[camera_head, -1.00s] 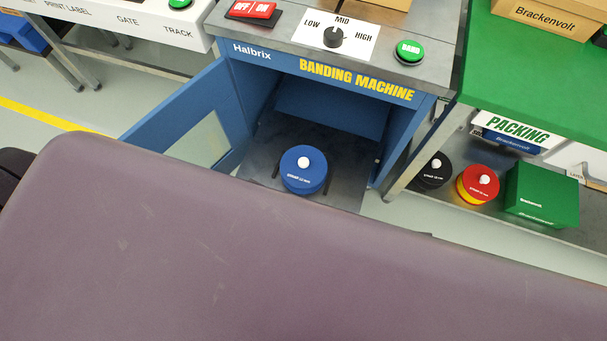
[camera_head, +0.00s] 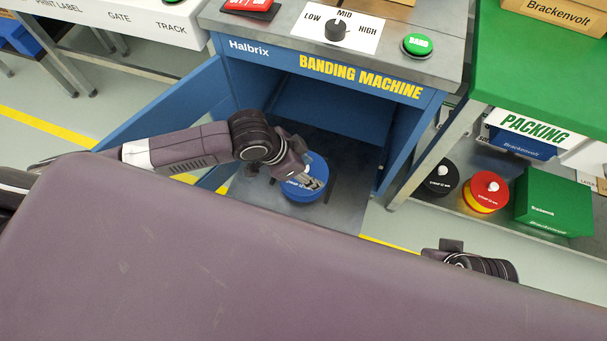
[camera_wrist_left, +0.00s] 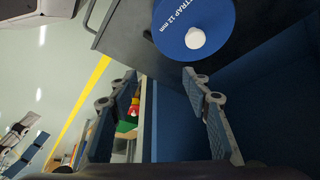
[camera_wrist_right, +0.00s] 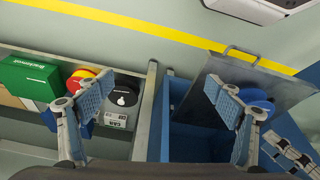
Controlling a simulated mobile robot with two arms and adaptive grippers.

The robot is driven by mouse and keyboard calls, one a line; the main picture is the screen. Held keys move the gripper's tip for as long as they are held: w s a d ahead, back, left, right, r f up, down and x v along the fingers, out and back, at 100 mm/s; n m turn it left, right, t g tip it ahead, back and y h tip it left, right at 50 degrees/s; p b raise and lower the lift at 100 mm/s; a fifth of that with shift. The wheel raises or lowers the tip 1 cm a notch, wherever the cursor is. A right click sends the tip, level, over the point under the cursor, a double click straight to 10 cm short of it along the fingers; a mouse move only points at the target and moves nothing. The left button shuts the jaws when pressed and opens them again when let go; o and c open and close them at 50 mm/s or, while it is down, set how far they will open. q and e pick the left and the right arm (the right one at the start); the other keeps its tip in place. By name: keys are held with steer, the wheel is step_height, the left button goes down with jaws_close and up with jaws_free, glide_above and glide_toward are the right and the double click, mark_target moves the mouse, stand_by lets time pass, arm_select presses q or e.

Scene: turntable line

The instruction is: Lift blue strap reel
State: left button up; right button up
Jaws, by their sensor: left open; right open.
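The blue strap reel (camera_head: 304,190) lies flat on the grey tray (camera_head: 345,200) in the open lower bay of the banding machine. Its white knob is on top, partly hidden by my left gripper in the head view. My left gripper (camera_head: 312,183) is open and over the reel; in the left wrist view the blue reel (camera_wrist_left: 195,25) with its white knob (camera_wrist_left: 195,38) lies beyond the open fingers (camera_wrist_left: 158,80), apart from them. My right gripper (camera_wrist_right: 150,95) is open and empty; the reel (camera_wrist_right: 258,100) shows partly behind one finger. My right wrist (camera_head: 470,262) shows at lower right in the head view.
The machine's blue door (camera_head: 165,105) stands open on the left. A packing table (camera_head: 540,60) is on the right, its lower shelf holding a black reel (camera_head: 441,178), a red and yellow reel (camera_head: 485,192) and a green box (camera_head: 553,202). Machine side walls flank the tray.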

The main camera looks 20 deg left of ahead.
arm_select(q)
steer(key=shift+y, duration=0.5)
steer(key=w+a+f, duration=0.2)
steer(key=a, duration=0.1)
steer(key=w+a+f+b, duration=0.1)
steer(key=a, duration=0.1)
steer(key=shift+w+a+f, duration=0.1)
steer(key=shift+a+f, duration=0.05)
steer(key=shift+f, duration=0.25)
steer(key=b+x, duration=0.2)
steer(key=x, duration=0.1)
steer(key=shift+w+f, duration=0.1)
steer(key=shift+f, duration=0.05)
steer(key=shift+w+d+f, duration=0.15)
steer(key=shift+d+f, duration=0.2)
steer(key=shift+f, duration=0.35)
jaws_close()
arm_select(e)
steer(key=shift+w+a+r+t, duration=0.15)
steer(key=shift+w+t, duration=0.2)
steer(key=shift+w, duration=0.25)
steer(key=shift+w+a+r+t, duration=0.1)
steer(key=shift+w+a+t, duration=0.15)
steer(key=shift+w, duration=0.3)
steer(key=shift+w+a+r+t, duration=0.1)
steer(key=shift+w+t, duration=0.3)
steer(key=shift+w, duration=0.2)
arm_select(q)
steer(key=shift+w+d, duration=0.1)
steer(key=shift+w, duration=0.05)
